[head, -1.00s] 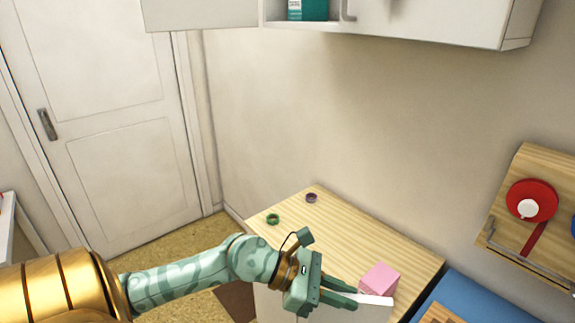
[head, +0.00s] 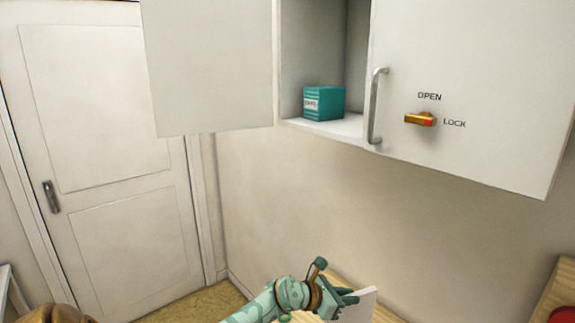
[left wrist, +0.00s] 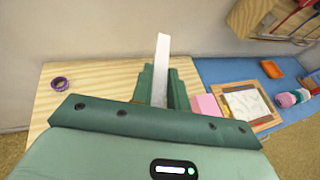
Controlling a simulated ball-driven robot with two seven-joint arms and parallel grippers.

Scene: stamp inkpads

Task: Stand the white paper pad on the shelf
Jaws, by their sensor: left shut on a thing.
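The white paper pad (head: 362,303) is held in my left gripper (head: 345,298), low in the head view. In the left wrist view the pad (left wrist: 161,62) stands up on edge between the two green fingers of my left gripper (left wrist: 160,88), which are shut on it. The shelf (head: 340,125) is the white floor of the wall cabinet at the top of the head view, with its left door swung open. A teal box (head: 323,103) with a white label stands on it. The gripper and pad are well below the shelf. My right gripper is not in view.
The cabinet's open door (head: 205,70) hangs left of the opening; its closed door (head: 470,90) has an orange latch (head: 420,119). The left wrist view shows a wooden top (left wrist: 95,85), a purple ring (left wrist: 60,83), a pink block (left wrist: 206,107) and a framed screen (left wrist: 249,105).

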